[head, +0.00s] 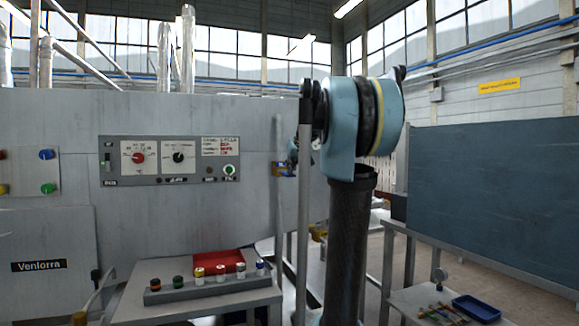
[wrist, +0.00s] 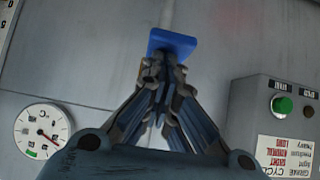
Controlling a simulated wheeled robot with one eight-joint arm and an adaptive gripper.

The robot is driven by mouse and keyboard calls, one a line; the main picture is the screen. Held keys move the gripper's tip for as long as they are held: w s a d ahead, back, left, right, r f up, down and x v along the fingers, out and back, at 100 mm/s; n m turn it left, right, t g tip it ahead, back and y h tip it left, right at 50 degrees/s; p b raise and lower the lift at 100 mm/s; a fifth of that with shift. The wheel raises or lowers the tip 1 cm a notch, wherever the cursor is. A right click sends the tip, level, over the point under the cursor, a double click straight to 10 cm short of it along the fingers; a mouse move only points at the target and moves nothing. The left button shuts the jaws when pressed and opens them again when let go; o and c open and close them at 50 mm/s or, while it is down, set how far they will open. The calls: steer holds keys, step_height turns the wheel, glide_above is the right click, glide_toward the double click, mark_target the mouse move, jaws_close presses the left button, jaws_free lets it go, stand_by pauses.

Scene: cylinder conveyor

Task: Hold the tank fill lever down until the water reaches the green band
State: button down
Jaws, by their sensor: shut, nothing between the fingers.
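A blue lever paddle (wrist: 172,42) sticks out from the grey wall in the upper middle of the wrist view. My gripper (wrist: 163,68) is shut and empty, its fingertips at the paddle's lower edge in the picture. I cannot tell whether they touch it. A round white dial (wrist: 38,130) at the lower left has a red needle and a short green mark near its bottom. No water or tank level shows clearly. In the head view my own arm covers the middle, and I cannot make out the gripper there.
In the wrist view a grey box with a green button (wrist: 283,104) is at the right. In the head view a control panel (head: 170,160) is on the grey machine, above a table with a rack (head: 207,288) of small cylinders. A blue tray (head: 476,308) lies lower right.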

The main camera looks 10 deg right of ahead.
steer(key=shift+s+f+t, duration=0.2)
steer(key=shift+f+t, duration=0.3)
steer(key=shift+f, duration=0.6)
steer(key=shift+s+f, duration=0.1)
stand_by(6.8)
